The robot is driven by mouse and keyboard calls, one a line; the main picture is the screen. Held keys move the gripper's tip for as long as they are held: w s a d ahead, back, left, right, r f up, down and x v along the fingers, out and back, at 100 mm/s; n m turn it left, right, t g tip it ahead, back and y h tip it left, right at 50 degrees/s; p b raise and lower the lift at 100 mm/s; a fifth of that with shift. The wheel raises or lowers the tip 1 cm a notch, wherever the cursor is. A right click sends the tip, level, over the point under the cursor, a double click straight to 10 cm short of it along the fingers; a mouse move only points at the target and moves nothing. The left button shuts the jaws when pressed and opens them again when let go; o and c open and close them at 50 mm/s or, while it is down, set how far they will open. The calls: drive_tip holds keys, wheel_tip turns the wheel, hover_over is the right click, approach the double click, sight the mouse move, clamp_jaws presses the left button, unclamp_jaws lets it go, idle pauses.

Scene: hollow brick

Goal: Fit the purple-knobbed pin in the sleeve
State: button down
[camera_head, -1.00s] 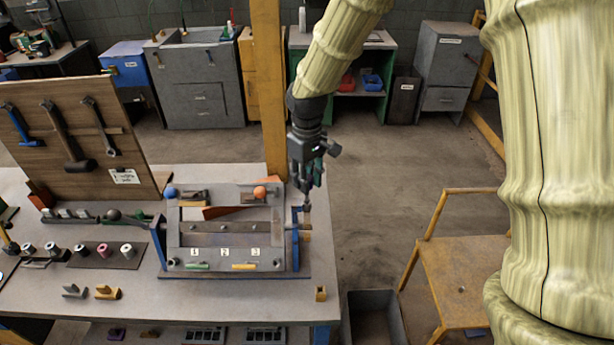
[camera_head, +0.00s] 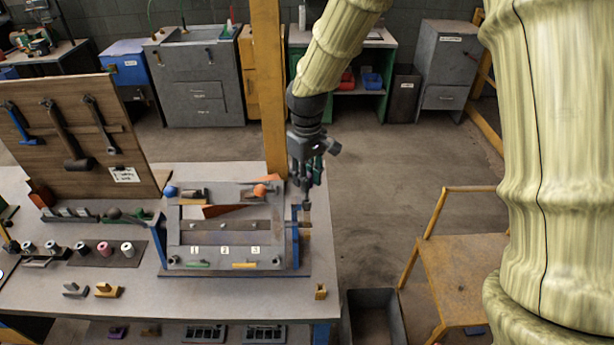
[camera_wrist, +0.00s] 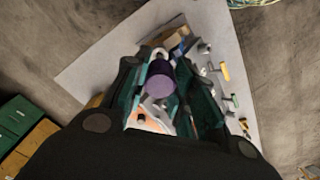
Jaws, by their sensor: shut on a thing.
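The purple knob (camera_wrist: 160,86) of the pin shows between the fingers in the wrist view. My gripper (camera_wrist: 160,95) is shut on it. In the head view my gripper (camera_head: 306,190) points down at the right end of the sloped grey fixture (camera_head: 172,238), above its blue side bracket. The knob's colour cannot be made out in the head view. The pin's shaft is mostly hidden by the knob and fingers. I cannot tell for sure which part is the sleeve, or whether the pin touches it.
The fixture stands on a grey bench (camera_head: 120,310) near its right edge. A yellow post (camera_head: 268,90) rises close behind my gripper. A tool board (camera_head: 75,140) and several small cylinders are at left. A yellow chair (camera_head: 460,270) and an open bin (camera_head: 375,318) stand right of the bench.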

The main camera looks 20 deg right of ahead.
sight(307, 198)
drive_tip(key=shift+f+b, duration=1.2)
drive_tip(key=shift+f, duration=1.5)
idle(1.4)
drive_tip(key=c, duration=1.1)
unclamp_jaws()
wheel_tip(307, 198, up, 12)
